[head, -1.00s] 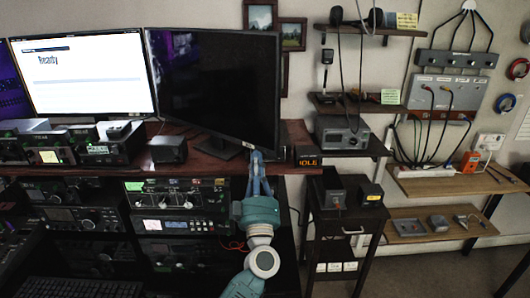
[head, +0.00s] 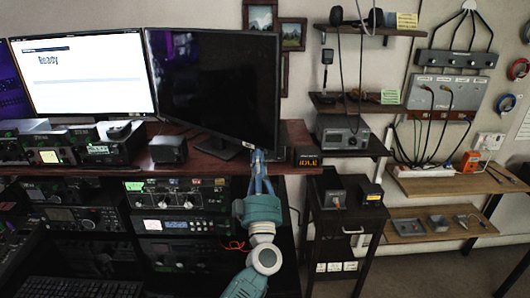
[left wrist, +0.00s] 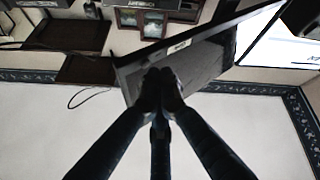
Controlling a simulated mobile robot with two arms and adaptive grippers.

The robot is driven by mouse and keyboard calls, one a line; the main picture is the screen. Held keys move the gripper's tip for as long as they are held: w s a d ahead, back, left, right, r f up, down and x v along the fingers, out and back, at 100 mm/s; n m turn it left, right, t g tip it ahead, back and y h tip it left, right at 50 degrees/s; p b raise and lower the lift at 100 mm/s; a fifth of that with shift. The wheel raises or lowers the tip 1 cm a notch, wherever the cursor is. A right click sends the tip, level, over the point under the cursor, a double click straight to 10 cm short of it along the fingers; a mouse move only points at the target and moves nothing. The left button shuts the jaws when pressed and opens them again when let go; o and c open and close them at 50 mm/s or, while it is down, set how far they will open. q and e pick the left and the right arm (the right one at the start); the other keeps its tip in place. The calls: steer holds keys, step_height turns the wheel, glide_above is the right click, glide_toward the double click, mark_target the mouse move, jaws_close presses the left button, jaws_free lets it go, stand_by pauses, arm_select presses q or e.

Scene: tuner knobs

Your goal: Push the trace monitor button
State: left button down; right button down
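The monitor with the dark screen (head: 212,88) stands on the dark red desk. Its lower right corner is close to my left gripper (head: 257,154). The gripper points up, its fingertips together and nothing seen between them. In the left wrist view, the fingertips (left wrist: 160,86) overlap the dark monitor (left wrist: 205,66); I cannot tell if they touch it. A small pale mark (left wrist: 179,47) shows near the monitor's edge. I cannot make out a button for certain. My right gripper is in neither view.
A lit monitor (head: 84,75) reading "Ready" stands on the left. A small clock with orange digits (head: 307,157) sits right of my gripper at the desk (head: 215,163) edge. Radio units (head: 178,193) fill the rack below. A dark side cabinet (head: 340,226) stands on the right.

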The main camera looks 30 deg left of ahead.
arm_select(q)
steer(key=shift+w, duration=0.35)
stand_by(0.4)
steer(key=shift+s+p, duration=0.5)
steer(key=shift+s, duration=0.35)
steer(key=s+p, duration=0.2)
steer(key=s, duration=0.4)
steer(key=shift+a+p, duration=0.3)
steer(key=shift+p, duration=0.1)
steer(key=shift+w+d, duration=0.1)
